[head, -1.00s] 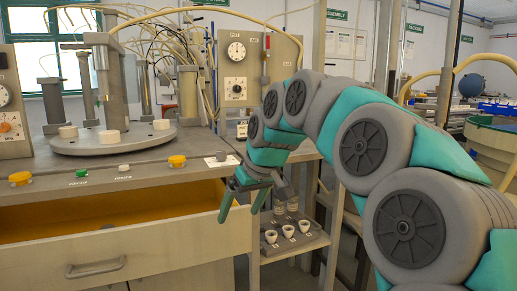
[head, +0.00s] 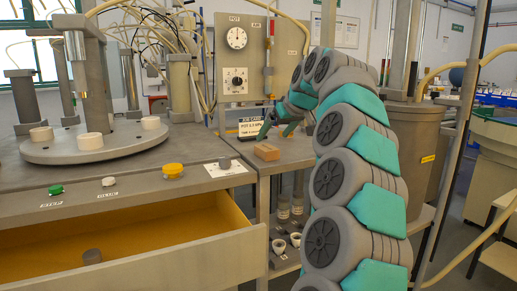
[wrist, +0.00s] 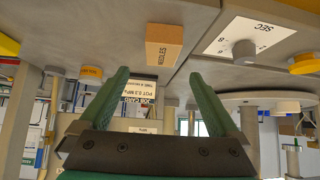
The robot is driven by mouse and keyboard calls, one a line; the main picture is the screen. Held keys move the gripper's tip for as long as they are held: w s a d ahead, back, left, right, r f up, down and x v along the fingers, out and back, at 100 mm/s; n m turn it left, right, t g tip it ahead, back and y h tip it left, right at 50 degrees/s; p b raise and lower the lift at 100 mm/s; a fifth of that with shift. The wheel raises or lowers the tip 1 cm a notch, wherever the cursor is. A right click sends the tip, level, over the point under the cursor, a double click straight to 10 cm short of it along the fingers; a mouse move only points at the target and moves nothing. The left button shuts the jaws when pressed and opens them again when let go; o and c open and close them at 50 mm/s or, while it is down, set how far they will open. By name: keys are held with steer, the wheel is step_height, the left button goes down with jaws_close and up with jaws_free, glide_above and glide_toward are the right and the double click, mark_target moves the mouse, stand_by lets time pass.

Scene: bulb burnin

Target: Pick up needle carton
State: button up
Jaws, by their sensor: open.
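The needle carton (head: 267,152) is a small tan-brown box on the grey bench top to the right of the open drawer. In the wrist view the carton (wrist: 164,45) shows the word NEEDLES and lies beyond the fingertips, roughly in line with the gap between them. My gripper (wrist: 158,76) has two green fingers spread apart with nothing between them. In the head view my gripper (head: 277,127) is above and behind the carton, apart from it. Part of it is hidden by the arm and hard to make out.
A round turntable (head: 60,152) stands on the bench. A job card (head: 257,123) stands behind the carton. A dial card (wrist: 243,40) lies near it.

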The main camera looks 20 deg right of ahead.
mark_target(265, 146)
steer(key=shift+w+f, duration=0.45)
steer(key=shift+w, duration=0.15)
steer(key=shift+p+x, duration=0.4)
steer(key=shift+x, duration=2.75)
steer(key=shift+s+a+f, duration=0.15)
steer(key=shift+f, duration=0.05)
steer(key=shift+c, duration=0.4)
steer(key=c, duration=1.4)
